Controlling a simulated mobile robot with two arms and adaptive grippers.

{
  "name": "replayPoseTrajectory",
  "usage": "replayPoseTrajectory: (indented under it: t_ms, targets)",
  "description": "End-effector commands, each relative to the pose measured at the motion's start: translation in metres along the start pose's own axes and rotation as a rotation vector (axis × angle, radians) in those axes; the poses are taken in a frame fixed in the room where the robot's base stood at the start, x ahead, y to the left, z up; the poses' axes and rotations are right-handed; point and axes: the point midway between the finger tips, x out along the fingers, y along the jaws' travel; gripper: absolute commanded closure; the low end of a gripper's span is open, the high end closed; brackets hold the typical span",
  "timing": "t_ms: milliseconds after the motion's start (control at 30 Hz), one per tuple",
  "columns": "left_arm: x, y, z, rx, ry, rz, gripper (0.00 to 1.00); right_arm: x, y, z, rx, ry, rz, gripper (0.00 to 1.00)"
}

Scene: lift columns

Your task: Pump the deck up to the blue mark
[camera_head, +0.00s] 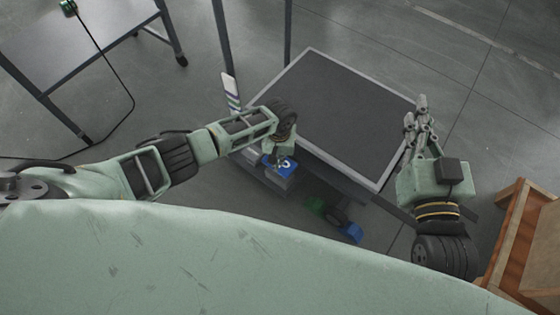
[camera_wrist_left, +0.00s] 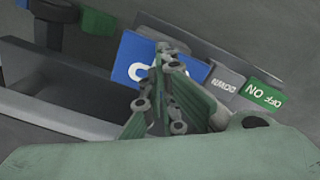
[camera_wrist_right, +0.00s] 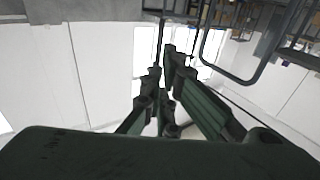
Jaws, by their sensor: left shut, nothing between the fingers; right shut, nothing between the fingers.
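The deck (camera_head: 345,105) is a dark flat platform with a pale rim, ahead of me in the head view. A white strip with coloured stripes (camera_head: 231,92) stands by its left corner; I cannot clearly pick out a blue mark there. A control box at the deck's near edge has a blue panel (camera_wrist_left: 135,56), a grey DOWN panel (camera_wrist_left: 222,82) and a green ON/OFF panel (camera_wrist_left: 264,92). My left gripper (camera_wrist_left: 168,52) is shut and empty over the blue panel, partly hiding its lettering; contact cannot be told. My right gripper (camera_head: 422,104) is shut and empty beside the deck's right corner.
A green pedal (camera_head: 315,206) and a blue pedal (camera_head: 352,232) sit low under the deck's near edge. A grey table (camera_head: 85,50) with a trailing cable stands upper left. A wooden crate (camera_head: 515,235) is at the lower right. The floor beyond the deck is clear.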

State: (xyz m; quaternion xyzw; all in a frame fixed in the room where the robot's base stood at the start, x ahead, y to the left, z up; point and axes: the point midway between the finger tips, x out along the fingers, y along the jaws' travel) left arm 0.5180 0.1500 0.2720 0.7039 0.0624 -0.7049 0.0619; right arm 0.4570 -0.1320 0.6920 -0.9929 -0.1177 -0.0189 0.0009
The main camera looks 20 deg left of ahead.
Motion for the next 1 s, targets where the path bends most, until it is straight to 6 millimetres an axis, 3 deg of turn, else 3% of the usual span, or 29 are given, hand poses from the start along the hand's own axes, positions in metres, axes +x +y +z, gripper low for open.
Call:
replayPoseTrajectory:
  t_ms: [1000]
  targets:
    - [-0.016, 0.0, 0.0, 0.001, 0.001, 0.0, 1.0, -0.03, 0.011, 0.082, -0.004, -0.426, 0.025, 1.0]
